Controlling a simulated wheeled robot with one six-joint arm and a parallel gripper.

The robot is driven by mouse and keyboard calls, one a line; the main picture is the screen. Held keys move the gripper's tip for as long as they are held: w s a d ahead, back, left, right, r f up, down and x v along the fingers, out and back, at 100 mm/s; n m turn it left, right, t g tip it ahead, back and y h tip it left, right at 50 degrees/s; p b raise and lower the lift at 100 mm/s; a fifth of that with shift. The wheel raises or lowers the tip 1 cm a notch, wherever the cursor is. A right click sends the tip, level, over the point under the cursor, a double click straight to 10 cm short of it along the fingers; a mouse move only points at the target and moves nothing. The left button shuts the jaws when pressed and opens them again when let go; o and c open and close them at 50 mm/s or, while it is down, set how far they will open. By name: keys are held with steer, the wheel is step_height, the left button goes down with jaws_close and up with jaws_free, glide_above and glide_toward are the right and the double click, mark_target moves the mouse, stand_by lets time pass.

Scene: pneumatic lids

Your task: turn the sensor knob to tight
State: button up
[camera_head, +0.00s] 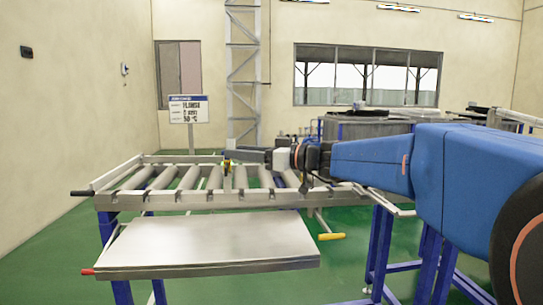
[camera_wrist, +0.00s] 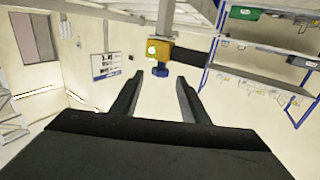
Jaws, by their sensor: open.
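The sensor is a small yellow block (camera_wrist: 158,50) with a bright round spot on its face, at the top middle of the wrist view. My gripper (camera_wrist: 159,79) is open, with one finger to each side of the knob in the picture and nothing held. The knob appears just ahead of the fingertips, and I cannot tell the exact gap. In the head view a small yellow part (camera_head: 227,165) shows by the rollers close to my gripper (camera_head: 233,155); the knob is too small to make out there.
A roller conveyor (camera_head: 170,202) on blue legs spans the middle of the head view, with a grey metal panel (camera_head: 205,240) in front. A yellow handle (camera_head: 331,236) sticks out at its right. A white sign (camera_head: 188,108) stands behind. Green floor is clear at the left.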

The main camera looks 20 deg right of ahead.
steer(key=v, duration=0.8)
steer(key=shift+s+d, duration=0.25)
steer(key=shift+d, duration=0.05)
stand_by(0.3)
